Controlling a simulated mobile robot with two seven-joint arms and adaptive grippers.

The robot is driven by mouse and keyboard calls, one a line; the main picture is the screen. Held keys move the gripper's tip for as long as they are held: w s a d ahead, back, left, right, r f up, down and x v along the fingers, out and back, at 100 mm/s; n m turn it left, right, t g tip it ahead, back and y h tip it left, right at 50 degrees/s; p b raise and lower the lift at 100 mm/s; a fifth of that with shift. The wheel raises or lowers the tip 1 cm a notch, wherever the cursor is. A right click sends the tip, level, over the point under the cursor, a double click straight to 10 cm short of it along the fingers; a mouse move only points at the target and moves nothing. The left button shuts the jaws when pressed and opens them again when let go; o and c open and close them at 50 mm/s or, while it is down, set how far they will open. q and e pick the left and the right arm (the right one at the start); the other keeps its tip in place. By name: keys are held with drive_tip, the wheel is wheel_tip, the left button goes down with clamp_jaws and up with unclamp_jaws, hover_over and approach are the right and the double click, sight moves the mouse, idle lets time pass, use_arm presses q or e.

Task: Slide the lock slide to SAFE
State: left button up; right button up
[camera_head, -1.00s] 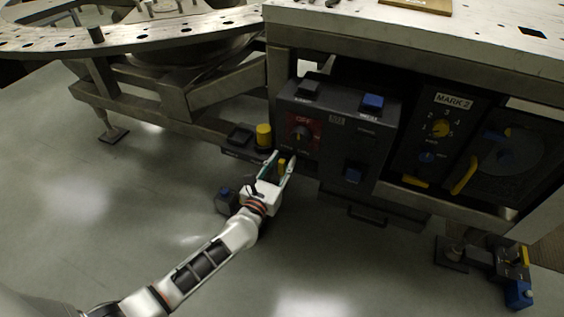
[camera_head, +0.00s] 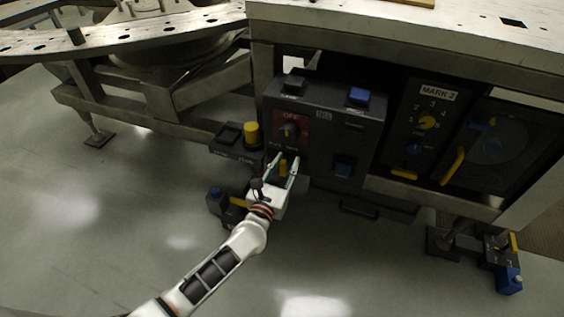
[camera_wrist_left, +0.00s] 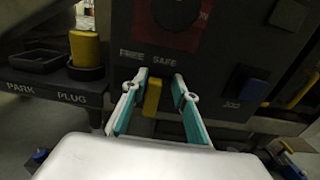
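The yellow tab of the lock slide (camera_head: 283,168) sits low on the dark panel, below the red OFF dial. In the left wrist view the tab (camera_wrist_left: 152,97) stands below the FREE and SAFE labels, about between the two words and nearer the left edge of SAFE. My left gripper (camera_head: 284,163) is open, with one finger on each side of the tab. In the left wrist view its left finger is very close to the tab, and a wider gap lies on the right; I cannot tell whether it touches. My right gripper is not in view.
A yellow plug (camera_head: 251,133) stands in the PARK/PLUG tray (camera_head: 225,148) left of the tab. Blue buttons (camera_head: 359,96) and the MARK 2 unit (camera_head: 432,120) are to the right. The tabletop edge overhangs the panel.

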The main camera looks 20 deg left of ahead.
use_arm(q)
drive_tip(key=shift+a, duration=0.1)
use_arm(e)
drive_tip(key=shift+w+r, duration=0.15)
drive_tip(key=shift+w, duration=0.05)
